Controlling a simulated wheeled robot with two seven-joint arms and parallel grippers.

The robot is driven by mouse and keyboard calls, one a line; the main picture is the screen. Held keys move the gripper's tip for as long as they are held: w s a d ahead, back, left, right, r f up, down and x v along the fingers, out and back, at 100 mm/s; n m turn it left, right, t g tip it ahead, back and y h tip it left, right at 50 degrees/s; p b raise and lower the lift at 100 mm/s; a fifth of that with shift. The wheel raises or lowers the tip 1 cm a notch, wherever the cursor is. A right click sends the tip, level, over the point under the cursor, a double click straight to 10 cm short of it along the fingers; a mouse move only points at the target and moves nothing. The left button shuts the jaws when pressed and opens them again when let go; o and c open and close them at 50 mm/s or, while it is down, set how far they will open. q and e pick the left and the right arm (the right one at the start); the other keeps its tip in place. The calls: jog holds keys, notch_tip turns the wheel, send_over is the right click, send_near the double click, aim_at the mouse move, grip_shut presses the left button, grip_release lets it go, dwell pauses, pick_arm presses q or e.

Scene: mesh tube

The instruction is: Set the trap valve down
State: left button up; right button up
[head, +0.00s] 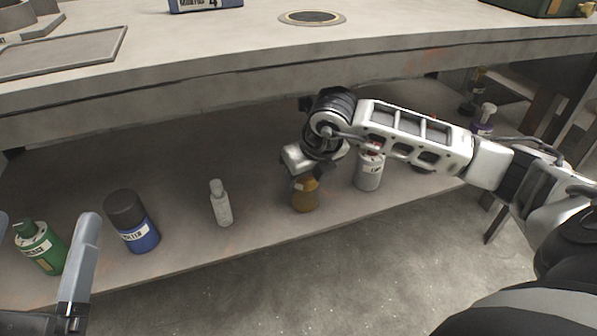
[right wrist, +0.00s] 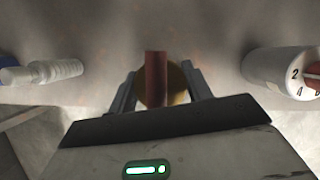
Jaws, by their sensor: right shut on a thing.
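The thing I take to be the trap valve has a yellow-amber rounded body (head: 306,196) and stands at the lower shelf in the middle of the head view. In the right wrist view, its reddish-brown bar (right wrist: 156,80) lies across the round yellow body. My right gripper (head: 303,182) reaches down onto it from above and is shut on it, with a finger on each side in the right wrist view (right wrist: 160,88). Whether its base touches the shelf is unclear. My left gripper (head: 45,222) is at the lower left, its fingers wide apart, empty.
On the lower shelf (head: 180,185) stand a green bottle (head: 40,246), a blue can with black cap (head: 133,222), a white bottle (head: 221,204) and a grey-white can (head: 369,172). The bench top (head: 250,50) overhangs the shelf.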

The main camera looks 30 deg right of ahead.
jog(key=shift+w, duration=1)
jog(key=shift+w+f+b, duration=0.3)
jog(key=shift+b, duration=0.15)
jog(key=shift+s, duration=0.1)
pick_arm(q)
jog(key=r+m+h, duration=0.2)
jog(key=m, duration=0.1)
jog(key=shift+s+d+r+h, duration=0.1)
jog(key=shift+s+r+h, duration=0.1)
jog(key=shift+s+h, duration=0.15)
pick_arm(e)
jog(key=shift+f, duration=0.1)
pick_arm(q)
jog(key=shift+s+r, duration=0.1)
pick_arm(e)
jog(key=o, duration=1.2)
jog(key=shift+c, duration=0.2)
